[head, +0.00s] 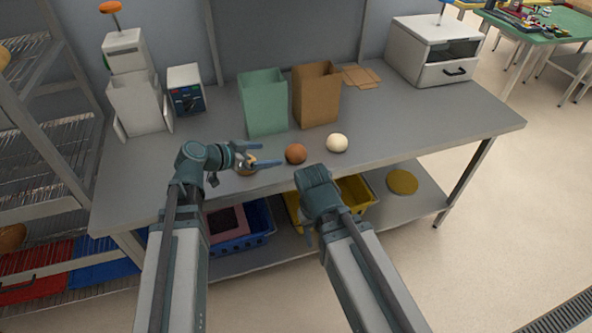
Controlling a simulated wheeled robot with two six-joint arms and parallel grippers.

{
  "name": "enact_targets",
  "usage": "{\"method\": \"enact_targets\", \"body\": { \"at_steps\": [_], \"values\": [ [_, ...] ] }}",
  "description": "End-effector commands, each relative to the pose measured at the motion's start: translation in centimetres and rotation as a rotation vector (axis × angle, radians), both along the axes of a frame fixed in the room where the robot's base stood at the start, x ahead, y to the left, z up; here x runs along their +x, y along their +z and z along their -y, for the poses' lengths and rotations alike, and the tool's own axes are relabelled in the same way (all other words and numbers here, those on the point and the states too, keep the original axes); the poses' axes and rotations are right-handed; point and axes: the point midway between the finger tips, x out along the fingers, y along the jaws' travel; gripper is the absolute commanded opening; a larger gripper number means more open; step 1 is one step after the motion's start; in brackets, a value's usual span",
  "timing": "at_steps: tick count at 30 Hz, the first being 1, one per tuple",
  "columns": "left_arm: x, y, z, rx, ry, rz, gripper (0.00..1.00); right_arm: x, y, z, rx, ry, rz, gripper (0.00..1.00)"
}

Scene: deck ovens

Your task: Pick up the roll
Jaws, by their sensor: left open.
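A second brown roll (296,154) sits just right of the fingertips, and a pale cream roll (337,143) sits further right. My right arm reaches to the table's front edge, but its gripper fingers do not show.
A green paper bag (264,103) and a brown paper bag (316,95) stand behind the rolls. A white machine with a drawer (433,52) is at back right, and a small box with a dark panel (187,91) at back left. The table's right side is clear.

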Motion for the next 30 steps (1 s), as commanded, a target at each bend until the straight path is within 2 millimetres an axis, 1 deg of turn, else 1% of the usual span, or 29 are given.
{"method": "enact_targets", "body": {
  "at_steps": [4,7,12,18,22,30],
  "values": [
    [0.3,0.0,-0.1,-0.004,0.001,0.011,1.0,0.0,-0.1,0.0,0.0,0.0,0.0,0.5],
    [0.9,-0.7,0.6,-0.002,-0.001,0.01,1.0,0.0,-0.8,0.0,0.0,0.0,0.0,0.5],
    [2.8,-2.5,2.9,-0.001,-0.003,0.009,1.0,0.0,-2.6,0.0,0.0,0.0,0.0,0.5],
    [4.5,-3.8,4.9,-0.002,-0.002,0.008,1.0,0.0,-3.9,0.0,0.0,0.0,0.0,0.5],
    [5.0,-4.1,5.6,-0.002,-0.002,0.008,1.0,0.0,-4.2,0.0,0.0,0.0,0.0,0.5],
    [5.2,-4.2,5.8,-0.002,0.0,0.007,1.0,0.0,-4.4,0.0,0.0,0.0,0.0,0.5]
  ]
}}
